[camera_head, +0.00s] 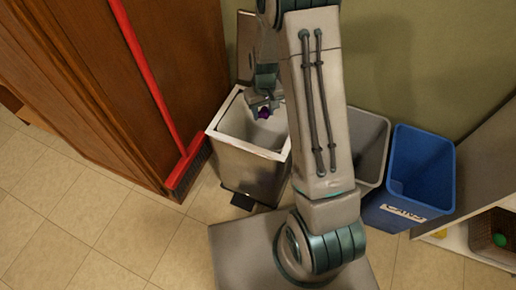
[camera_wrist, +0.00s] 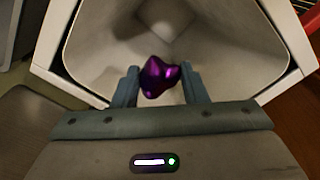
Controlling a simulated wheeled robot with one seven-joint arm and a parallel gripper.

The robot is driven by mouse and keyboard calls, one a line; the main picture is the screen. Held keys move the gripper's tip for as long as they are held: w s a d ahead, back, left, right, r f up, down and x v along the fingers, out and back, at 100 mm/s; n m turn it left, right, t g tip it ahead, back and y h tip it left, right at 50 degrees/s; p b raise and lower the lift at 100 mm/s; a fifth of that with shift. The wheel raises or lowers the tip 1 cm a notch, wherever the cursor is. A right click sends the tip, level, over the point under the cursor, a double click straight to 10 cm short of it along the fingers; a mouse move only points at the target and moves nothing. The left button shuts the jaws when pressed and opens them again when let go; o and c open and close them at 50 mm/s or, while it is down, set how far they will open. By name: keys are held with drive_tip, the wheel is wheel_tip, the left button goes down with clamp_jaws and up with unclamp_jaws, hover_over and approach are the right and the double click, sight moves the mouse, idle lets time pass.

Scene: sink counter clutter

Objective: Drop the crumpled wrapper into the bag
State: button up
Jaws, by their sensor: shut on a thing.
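The crumpled wrapper (camera_wrist: 160,77) is a shiny purple lump held between the fingers of my gripper (camera_wrist: 158,88) in the wrist view. In the head view it shows as a small dark purple spot (camera_head: 264,113) at the tip of my gripper (camera_head: 263,106). My gripper is shut on it, over the open mouth of a step bin with a white rim (camera_head: 222,133). In the wrist view the bin's pale inside (camera_wrist: 100,40) lies below the wrapper and looks empty where visible. I cannot tell whether this pale inside is a bag lining.
A grey bin (camera_head: 372,140) stands right of the step bin, partly behind my arm. A blue bin (camera_head: 420,170) stands further right. A red broom (camera_head: 150,80) leans by the wooden cabinet (camera_head: 70,60) at left. A shelf with a basket (camera_head: 490,232) is at far right.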

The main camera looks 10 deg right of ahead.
drive_tip(key=o, duration=1)
drive_tip(key=shift+o, duration=0.2)
drive_tip(key=shift+r, duration=0.1)
wheel_tip(320, 180, up, 14)
drive_tip(key=p, duration=0.4)
drive_tip(key=shift+p, duration=0.4)
drive_tip(key=s+r+t+p, duration=0.1)
drive_tip(key=s+r+p, duration=0.5)
drive_tip(key=r, duration=0.7)
drive_tip(key=s+r+m+t+p, duration=0.1)
drive_tip(key=s+r+p, duration=0.6)
drive_tip(key=r+p, duration=0.4)
drive_tip(key=s+r+m+p, duration=0.1)
drive_tip(key=s+r+p, duration=0.6)
drive_tip(key=r, duration=0.9)
drive_tip(key=shift+s+t+p, duration=0.25)
drive_tip(key=shift+t+p, duration=0.15)
drive_tip(key=shift+p, duration=0.75)
